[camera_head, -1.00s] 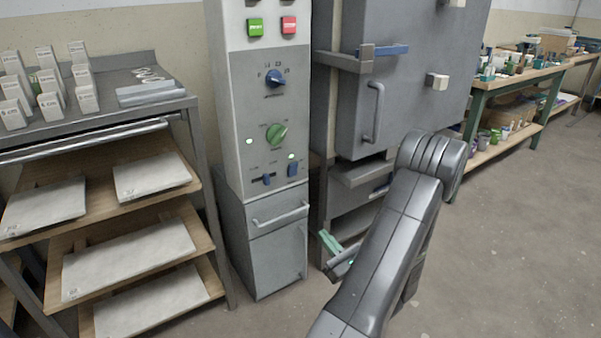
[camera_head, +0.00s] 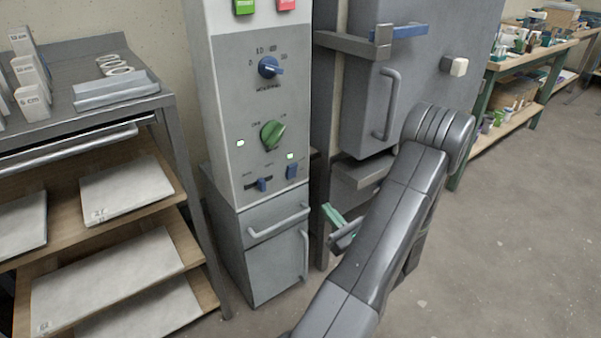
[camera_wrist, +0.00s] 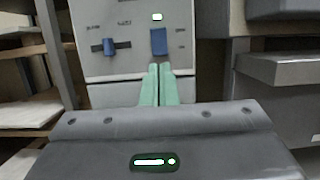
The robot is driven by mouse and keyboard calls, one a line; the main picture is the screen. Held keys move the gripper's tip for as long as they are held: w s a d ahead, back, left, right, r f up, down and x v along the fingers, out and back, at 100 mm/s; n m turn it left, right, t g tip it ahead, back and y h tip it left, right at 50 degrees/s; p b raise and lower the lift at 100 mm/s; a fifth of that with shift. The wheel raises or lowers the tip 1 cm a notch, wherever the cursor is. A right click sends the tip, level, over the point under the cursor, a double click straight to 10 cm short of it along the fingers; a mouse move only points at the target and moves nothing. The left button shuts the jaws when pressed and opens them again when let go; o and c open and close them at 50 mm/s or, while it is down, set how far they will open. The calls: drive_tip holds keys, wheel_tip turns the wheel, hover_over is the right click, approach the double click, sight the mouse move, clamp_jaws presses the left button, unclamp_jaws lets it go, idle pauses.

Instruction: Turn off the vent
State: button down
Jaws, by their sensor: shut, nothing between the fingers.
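The control panel (camera_head: 250,110) is a tall pale grey cabinet front. Low on its right is a blue rocker switch (camera_head: 292,171) with a lit green lamp (camera_head: 290,156) above it; left of it is a blue slider (camera_head: 262,184). A green knob (camera_head: 273,134) and a blue knob (camera_head: 270,67) sit higher. Labels are too small for me to tell which control is the vent. My gripper (camera_head: 334,216) is shut and empty, in front of the cabinet's right side. In the wrist view, its green fingertips (camera_wrist: 160,72) appear just below the blue switch (camera_wrist: 158,42), not visibly touching it.
A metal rack (camera_head: 150,110) with slabs on wooden shelves stands at left. A grey kiln-like door (camera_head: 420,80) with handle and latch is at right. Drawer handles (camera_head: 280,221) protrude below the panel. A workbench (camera_head: 510,68) stands farther right; the floor there is clear.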

sight(294, 168)
drive_tip(key=b+x, duration=0.3)
drive_tip(key=x, duration=1)
drive_tip(key=shift+w+a, duration=0.2)
drive_tip(key=shift+w+a+r, duration=0.1)
drive_tip(key=shift+w+r, duration=0.05)
drive_tip(key=shift+w, duration=0.05)
drive_tip(key=shift+r, duration=0.1)
